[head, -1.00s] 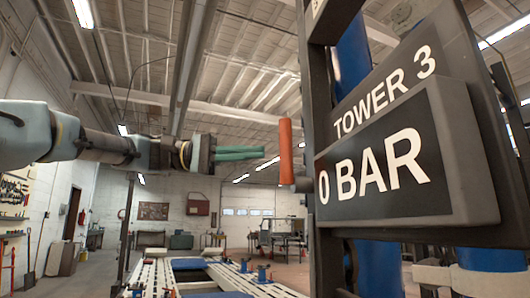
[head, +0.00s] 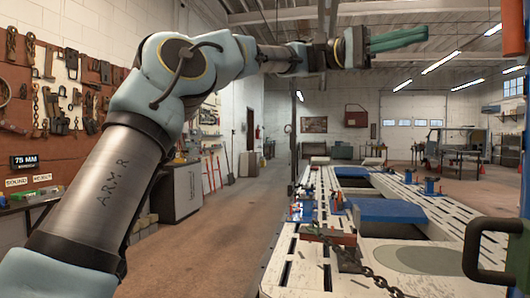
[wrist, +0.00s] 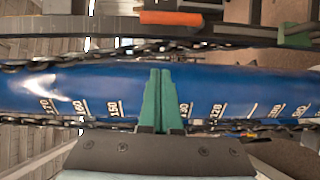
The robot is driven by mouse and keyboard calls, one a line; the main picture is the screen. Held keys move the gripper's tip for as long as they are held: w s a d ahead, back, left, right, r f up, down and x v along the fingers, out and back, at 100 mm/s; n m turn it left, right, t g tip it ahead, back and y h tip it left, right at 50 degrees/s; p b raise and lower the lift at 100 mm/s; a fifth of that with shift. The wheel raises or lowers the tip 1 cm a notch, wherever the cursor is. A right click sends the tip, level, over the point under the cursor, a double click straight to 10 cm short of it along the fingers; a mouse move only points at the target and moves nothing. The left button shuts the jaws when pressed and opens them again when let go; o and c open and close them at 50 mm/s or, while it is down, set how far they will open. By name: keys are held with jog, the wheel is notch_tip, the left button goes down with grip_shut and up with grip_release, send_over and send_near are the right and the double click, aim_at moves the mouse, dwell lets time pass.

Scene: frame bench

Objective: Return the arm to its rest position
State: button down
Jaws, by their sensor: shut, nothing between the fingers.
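My arm reaches up from the lower left of the head view and across to the right. My gripper (head: 400,39) is at the top middle of that view, its green fingers pointing right, shut and empty. In the wrist view the two green fingers (wrist: 161,98) lie together in front of a blue cylinder (wrist: 60,92) marked with a number scale. Chains run along both edges of the cylinder. I cannot tell how far the fingers are from it. A red-orange bar (wrist: 170,18) shows above.
A white slotted frame bench (head: 300,262) with blue blocks and a chain fills the lower right. A black handle (head: 472,250) and an orange piece (head: 515,28) stand at the right edge. A tool board (head: 45,80) hangs on the left wall. Open floor (head: 225,215) lies between.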

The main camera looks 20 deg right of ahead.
jog(key=w+f+n+t+h, duration=0.2)
jog(key=w+f+n+t, duration=0.25)
jog(key=f, duration=0.45)
jog(key=w+f+n+t+h, duration=0.1)
jog(key=w+f+n+t, duration=0.3)
jog(key=f, duration=0.6)
jog(key=w+a+f+n+t+y+p, duration=0.15)
jog(key=w+a+f+t, duration=0.25)
jog(key=w+a+f, duration=0.55)
jog(key=w+a+f+n+t+y, duration=0.1)
jog(key=w+a+f+t+y, duration=0.15)
jog(key=a+f, duration=0.6)
jog(key=w+a+f+n+t+y, duration=0.15)
jog(key=w+a+f, duration=0.35)
jog(key=a, duration=0.6)
jog(key=s+a+f, duration=0.2)
jog(key=a, duration=0.4)
jog(key=s+a+f+n+t+y, duration=0.1)
jog(key=s+a+f, duration=0.2)
jog(key=a, duration=0.4)
jog(key=s+a+f+t+y, duration=0.1)
jog(key=s+a+f, duration=0.1)
jog(key=a, duration=0.5)
jog(key=shift+s+f+p, duration=0.3)
jog(key=shift+f+p, duration=0.1)
jog(key=shift+f, duration=0.2)
jog(key=shift+a+y, duration=0.1)
jog(key=shift+y, duration=0.15)
